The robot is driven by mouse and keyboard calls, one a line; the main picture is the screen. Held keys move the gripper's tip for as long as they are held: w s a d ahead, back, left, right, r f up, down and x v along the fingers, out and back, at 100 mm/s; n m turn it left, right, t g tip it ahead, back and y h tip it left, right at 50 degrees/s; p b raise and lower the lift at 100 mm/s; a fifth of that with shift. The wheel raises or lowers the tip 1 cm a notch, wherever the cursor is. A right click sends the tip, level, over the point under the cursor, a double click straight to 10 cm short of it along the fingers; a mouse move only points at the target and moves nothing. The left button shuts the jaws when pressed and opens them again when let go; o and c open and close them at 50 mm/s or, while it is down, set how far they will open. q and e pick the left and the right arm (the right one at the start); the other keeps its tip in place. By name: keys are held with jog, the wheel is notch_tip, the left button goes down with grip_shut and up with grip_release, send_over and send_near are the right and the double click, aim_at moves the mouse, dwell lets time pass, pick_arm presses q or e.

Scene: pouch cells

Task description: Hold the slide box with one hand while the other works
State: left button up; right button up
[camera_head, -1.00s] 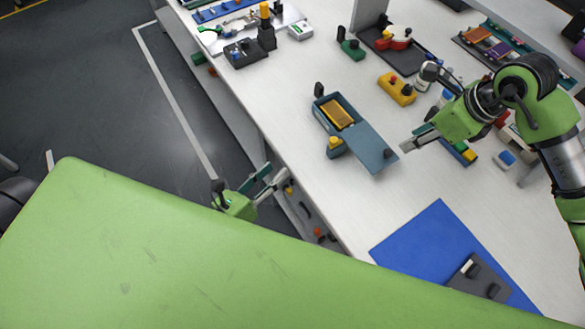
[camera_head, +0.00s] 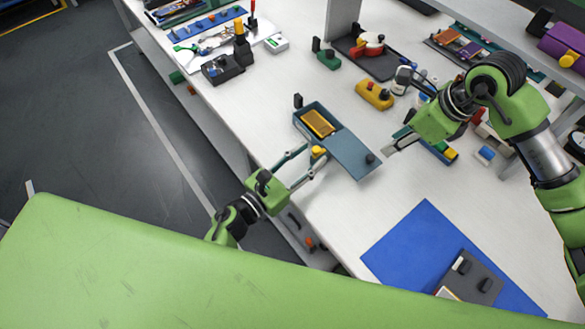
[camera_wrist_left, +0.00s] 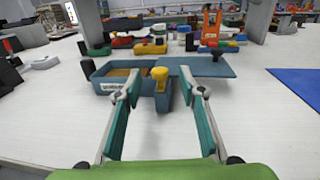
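The slide box (camera_head: 303,122) is a blue-grey open box with a yellow-orange block inside. Its flat lid (camera_head: 352,155) extends to the right and has a dark knob. A yellow-topped handle (camera_head: 318,152) stands on the near side of the box. My left gripper (camera_head: 313,157) is open at the table edge, its fingers spread toward that handle. In the left wrist view the handle (camera_wrist_left: 160,74) stands between and beyond the two fingertips, with no contact visible. My right gripper (camera_head: 391,143) is just right of the lid and appears empty; its finger gap is unclear.
A blue mat (camera_head: 415,240) with a dark grey block lies at the near right. A yellow block (camera_head: 374,95) and a dark tray (camera_head: 365,62) stand behind the box. The white table (camera_head: 335,205) is clear between box and mat.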

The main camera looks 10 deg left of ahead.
aim_at(313, 153)
pick_arm(q)
jog(key=shift+x, duration=1.7)
grip_shut()
pick_arm(e)
jog(key=shift+c, duration=0.4)
